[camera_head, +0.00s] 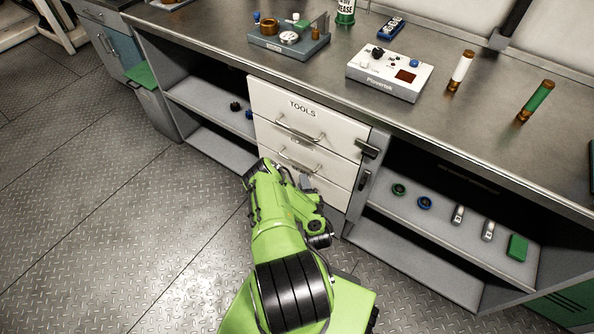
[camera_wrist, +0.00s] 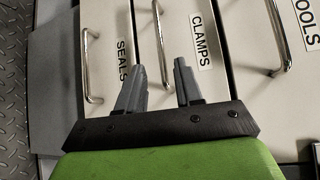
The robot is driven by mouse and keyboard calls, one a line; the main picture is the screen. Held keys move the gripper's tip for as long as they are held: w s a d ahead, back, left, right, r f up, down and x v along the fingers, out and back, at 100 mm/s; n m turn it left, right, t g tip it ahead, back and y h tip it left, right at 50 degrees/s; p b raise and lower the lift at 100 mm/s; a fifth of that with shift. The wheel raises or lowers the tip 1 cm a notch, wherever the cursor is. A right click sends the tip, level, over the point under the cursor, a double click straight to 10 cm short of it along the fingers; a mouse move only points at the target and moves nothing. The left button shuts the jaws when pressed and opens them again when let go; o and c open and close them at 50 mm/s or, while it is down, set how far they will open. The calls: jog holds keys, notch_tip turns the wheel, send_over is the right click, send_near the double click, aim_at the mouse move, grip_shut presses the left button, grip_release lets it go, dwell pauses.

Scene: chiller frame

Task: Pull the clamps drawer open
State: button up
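The clamps drawer (camera_wrist: 185,80) is a white drawer front with a black CLAMPS label, in the middle of the wrist view. It is the middle drawer of the stack in the head view (camera_head: 275,138) and looks shut. Its metal bar handle (camera_wrist: 160,40) runs up the wrist view. My gripper (camera_wrist: 159,63) is open, with its two grey fingers apart and nothing held. The handle's lower end shows between the fingers; I cannot tell how near they are in depth. In the head view my arm partly hides the gripper and lower drawers.
The seals drawer (camera_wrist: 107,60) and tools drawer (camera_wrist: 255,40) flank it in the wrist view, each with a bar handle. Open shelves (camera_head: 430,215) lie right of the stack, and the worktop (camera_head: 220,40) overhangs above. Bare floor (camera_head: 120,230) lies to the left.

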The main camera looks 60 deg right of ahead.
aim_at(297, 163)
jog(key=b+x, duration=0.4)
jog(key=x, duration=0.6)
jog(key=shift+w+d, duration=0.15)
jog(key=shift+d, duration=0.2)
jog(key=shift+c, duration=0.4)
grip_shut()
